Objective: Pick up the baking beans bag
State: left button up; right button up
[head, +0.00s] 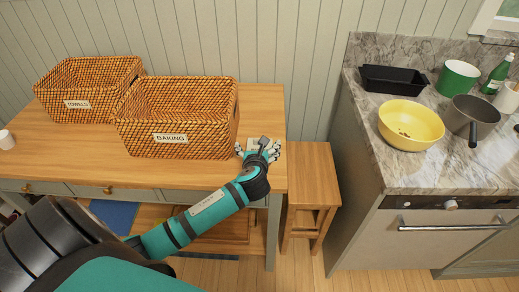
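A small pale item (254,142), possibly the baking beans bag, lies on the wooden table just right of the BAKING basket. My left gripper (258,152) is over its near side and hides most of it, so I cannot read any label. The gripper's fingers show on both sides of the wrist, spread apart. I cannot tell whether they touch the item or hold it. The BAKING basket (126,138) stands close to the gripper's left; its inside looks empty where I can see it. My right gripper is not in view.
A TOWELS basket (60,90) stands at the back left of the wooden table (70,155). A wooden stool (312,178) is right of the table. The marble counter (375,165) holds a yellow bowl (411,125), a grey pan (470,113) and a black tray (394,78).

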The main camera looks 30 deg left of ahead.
pick_arm(q)
jog(key=shift+d+f+x, duration=0.1)
jog(key=shift+f+x, duration=0.1)
jog(key=shift+x, duration=1)
jog(key=shift+d+f+x, duration=0.1)
jog(key=shift+f+x, duration=0.05)
jog(key=shift+x, duration=1.05)
jog(key=shift+d+f+x, duration=0.15)
jog(key=shift+f+x, duration=0.05)
jog(key=shift+x, duration=1)
jog(key=shift+s+r, duration=0.1)
jog(key=c, duration=1.4)
